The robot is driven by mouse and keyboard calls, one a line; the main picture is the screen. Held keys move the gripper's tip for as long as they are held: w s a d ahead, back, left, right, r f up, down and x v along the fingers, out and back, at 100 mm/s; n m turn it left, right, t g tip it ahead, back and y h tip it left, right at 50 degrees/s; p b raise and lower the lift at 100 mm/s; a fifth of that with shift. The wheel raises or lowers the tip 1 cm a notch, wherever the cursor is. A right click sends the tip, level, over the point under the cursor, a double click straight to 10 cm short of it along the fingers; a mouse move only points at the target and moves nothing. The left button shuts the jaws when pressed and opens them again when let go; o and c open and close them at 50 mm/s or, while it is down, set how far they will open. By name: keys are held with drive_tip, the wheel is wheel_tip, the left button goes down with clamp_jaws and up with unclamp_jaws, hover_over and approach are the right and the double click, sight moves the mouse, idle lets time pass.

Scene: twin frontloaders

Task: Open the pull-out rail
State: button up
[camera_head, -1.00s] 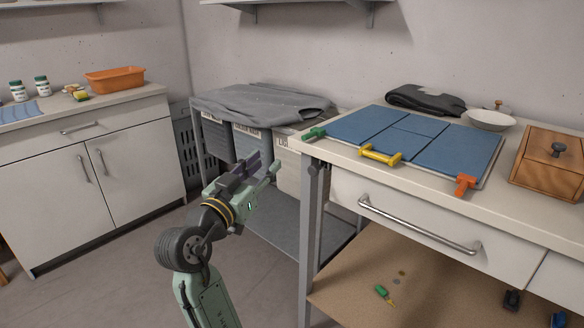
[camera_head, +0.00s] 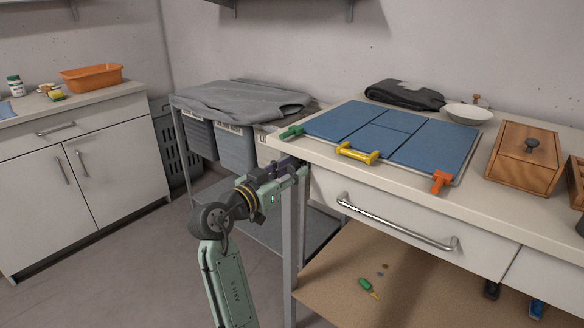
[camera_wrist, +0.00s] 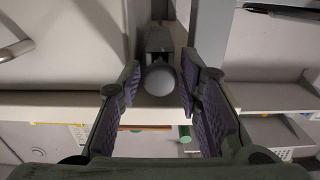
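The pull-out rail is a narrow grey bar with a rounded grey end knob (camera_wrist: 160,78), seen end-on in the wrist view. In the head view it is hidden behind my gripper (camera_head: 294,166), at the left front corner of the workbench just under the top. In the wrist view my gripper (camera_wrist: 160,95) is open, with a purple ridged finger pad on each side of the knob. Gaps show between the knob and both pads. I cannot tell how deep the knob sits between the fingers.
The workbench (camera_head: 330,160) has a drawer with a long metal handle (camera_head: 395,228) right of my gripper. Blue panels (camera_head: 430,147) with green, yellow and orange clamps lie on top. Left stand grey bins (camera_head: 237,148) under a grey cloth. The floor (camera_head: 130,260) at left is clear.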

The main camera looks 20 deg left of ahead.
drive_tip(key=shift+w+d, duration=0.1)
drive_tip(key=shift+w, duration=0.2)
drive_tip(key=shift+c, duration=0.5)
clamp_jaws()
